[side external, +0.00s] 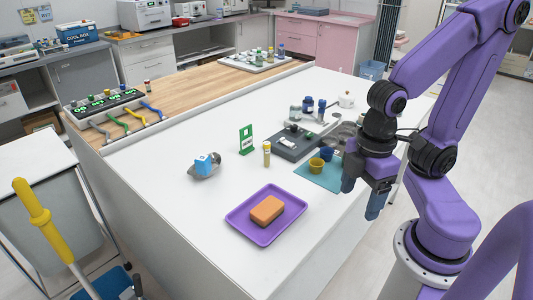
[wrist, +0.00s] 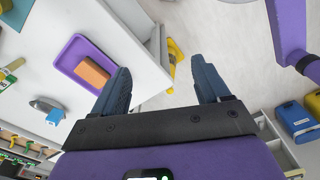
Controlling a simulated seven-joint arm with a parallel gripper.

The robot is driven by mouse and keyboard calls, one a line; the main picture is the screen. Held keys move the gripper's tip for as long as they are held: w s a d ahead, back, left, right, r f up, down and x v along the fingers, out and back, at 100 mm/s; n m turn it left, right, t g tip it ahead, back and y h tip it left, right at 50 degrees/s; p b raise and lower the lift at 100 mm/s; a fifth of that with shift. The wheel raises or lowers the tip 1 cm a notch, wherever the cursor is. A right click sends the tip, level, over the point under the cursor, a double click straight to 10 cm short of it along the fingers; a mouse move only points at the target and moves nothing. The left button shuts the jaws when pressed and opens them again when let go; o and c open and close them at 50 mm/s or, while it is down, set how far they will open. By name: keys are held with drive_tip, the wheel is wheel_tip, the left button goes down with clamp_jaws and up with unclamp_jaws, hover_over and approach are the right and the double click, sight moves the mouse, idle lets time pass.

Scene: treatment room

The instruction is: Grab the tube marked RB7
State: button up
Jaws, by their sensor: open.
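A small upright tube (side external: 266,154) with a yellowish body and a pale label stands on the white table, just right of a green sign stand (side external: 246,139). The writing on its label is too small to read, so I cannot confirm RB7. My gripper (side external: 360,188) is open and empty, above the table's right side, well to the right of the tube. In the wrist view my gripper (wrist: 161,72) has its fingers wide apart with only floor and the table edge between them.
A purple tray (side external: 237,225) with an orange block (side external: 266,210) lies in front of the tube. A grey dish with a blue cube (side external: 207,164) is to the left. A dark grey block (side external: 299,145) and a teal mat with cups (side external: 330,178) are to the right.

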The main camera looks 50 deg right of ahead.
drive_tip(key=c, duration=0.3)
drive_tip(key=shift+c, duration=0.2)
